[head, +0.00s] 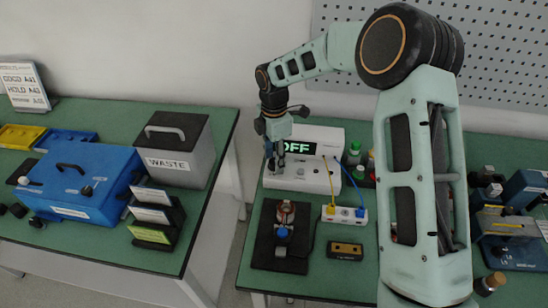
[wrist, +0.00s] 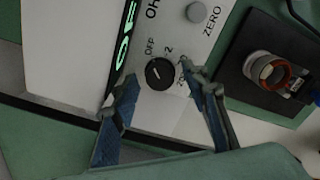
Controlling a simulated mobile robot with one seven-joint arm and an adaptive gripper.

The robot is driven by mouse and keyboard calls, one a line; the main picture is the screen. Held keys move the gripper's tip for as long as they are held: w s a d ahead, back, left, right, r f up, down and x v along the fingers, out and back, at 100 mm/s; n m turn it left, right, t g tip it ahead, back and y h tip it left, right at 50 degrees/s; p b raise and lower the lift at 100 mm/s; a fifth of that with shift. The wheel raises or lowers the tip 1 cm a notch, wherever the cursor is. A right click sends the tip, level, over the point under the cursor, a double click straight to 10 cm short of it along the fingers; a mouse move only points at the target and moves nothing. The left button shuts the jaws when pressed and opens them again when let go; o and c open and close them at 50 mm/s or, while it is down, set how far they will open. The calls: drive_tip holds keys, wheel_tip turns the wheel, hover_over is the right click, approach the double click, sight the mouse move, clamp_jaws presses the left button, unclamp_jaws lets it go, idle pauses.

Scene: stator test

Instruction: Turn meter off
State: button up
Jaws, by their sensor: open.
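The meter (head: 310,175) is a white box on the green right-hand table, and its dark display (head: 300,147) reads "OFF" in green in the head view. In the wrist view its panel (wrist: 185,45) shows a black rotary knob (wrist: 159,73) with "OFF", "2" and another partly hidden mark around it. My gripper (wrist: 160,85) is open, its two blue-padded fingers on either side of the knob; whether they touch it I cannot tell. In the head view my gripper (head: 275,164) is over the left part of the meter and hides the knob.
Yellow and blue leads run from the meter to a white terminal block (head: 344,215). A stator on a black base (head: 265,255) stands in front. Small bottles (head: 353,152) stand right of the meter.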

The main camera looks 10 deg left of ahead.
wheel_tip(320, 180, up, 12)
idle(0.4)
idle(0.3)
